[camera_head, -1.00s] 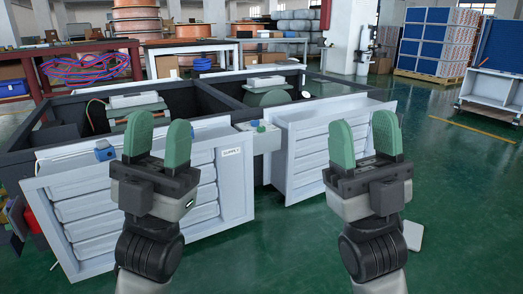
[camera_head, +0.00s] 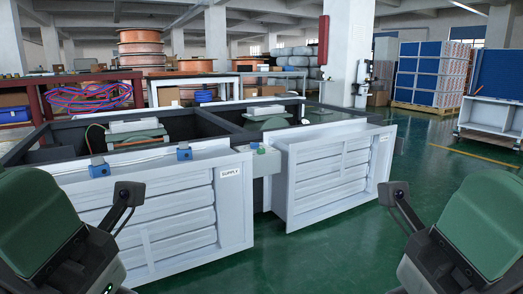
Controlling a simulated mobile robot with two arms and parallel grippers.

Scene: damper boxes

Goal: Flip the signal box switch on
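A small light-grey box (camera_head: 265,163) with small coloured parts on top sits between the two white louvred dampers, right of the SUPPLY label. It looks like the signal box; its switch is too small to read. Nothing of mine touches it. My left arm's end (camera_head: 45,235) is large and close at the lower left, with a green shell and a small camera on a stalk. My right arm's end (camera_head: 470,235) looks the same at the lower right. Both are well apart from the box. I cannot make out either pair of fingertips.
The left louvred damper (camera_head: 235,212) and right louvred damper (camera_head: 335,175) front a dark frame. Two blue fittings, one (camera_head: 100,168) and another (camera_head: 184,153), sit on the left damper's top edge. Green floor (camera_head: 330,255) is clear in front. A wheeled cart (camera_head: 490,117) stands right.

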